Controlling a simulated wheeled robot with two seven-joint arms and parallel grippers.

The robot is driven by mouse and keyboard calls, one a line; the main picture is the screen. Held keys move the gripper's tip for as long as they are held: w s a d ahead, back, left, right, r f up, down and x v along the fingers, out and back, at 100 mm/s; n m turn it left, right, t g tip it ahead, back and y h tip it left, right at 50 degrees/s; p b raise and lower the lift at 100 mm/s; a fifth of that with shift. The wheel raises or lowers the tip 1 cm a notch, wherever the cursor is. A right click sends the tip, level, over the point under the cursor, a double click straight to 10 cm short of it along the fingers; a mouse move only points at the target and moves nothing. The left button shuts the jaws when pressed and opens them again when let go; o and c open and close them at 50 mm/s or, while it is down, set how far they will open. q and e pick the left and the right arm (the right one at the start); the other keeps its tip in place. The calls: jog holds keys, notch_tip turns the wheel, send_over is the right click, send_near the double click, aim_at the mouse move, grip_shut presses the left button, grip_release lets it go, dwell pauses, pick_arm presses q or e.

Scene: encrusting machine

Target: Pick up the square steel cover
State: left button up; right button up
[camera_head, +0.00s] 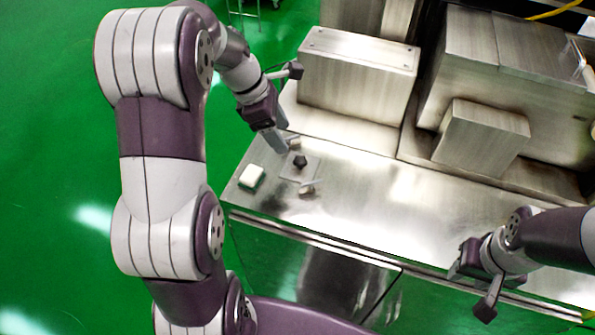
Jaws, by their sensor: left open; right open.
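The square steel cover (313,172) is a thin flat plate with a dark knob in its middle. It lies flat on the steel table near the left end. My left gripper (279,142) points down just behind and to the left of the cover, open and apart from the knob. It hides part of the table behind the cover. My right gripper (463,269) is open at the table's front edge on the right, far from the cover. Its fingers are hard to make out.
Steel machine boxes (358,80) and (481,138) stand along the back. The table's middle (400,205) is clear.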

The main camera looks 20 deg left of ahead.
pick_arm(q)
jog(key=b, duration=0.2)
send_over(300, 159)
jog(key=f, duration=0.2)
jog(key=a+f, duration=0.1)
jog(key=f, duration=0.1)
jog(key=shift+s+f, duration=0.2)
notch_tip(300, 159, down, 4)
jog(key=shift+s+d+r+p, duration=0.1)
jog(key=shift+r+p, duration=0.05)
jog(key=shift+p, duration=0.65)
jog(key=shift+f, duration=0.35)
jog(key=shift+w+d+f, duration=0.15)
jog(key=shift+w+d, duration=0.1)
jog(key=shift+d, duration=0.1)
jog(key=c, duration=0.8)
jog(key=shift+s, duration=0.1)
grip_shut()
jog(key=shift+a, duration=0.2)
pick_arm(e)
jog(key=f, duration=0.2)
jog(key=d, duration=0.1)
jog(key=shift+w+f, duration=0.3)
jog(key=shift+f, duration=0.1)
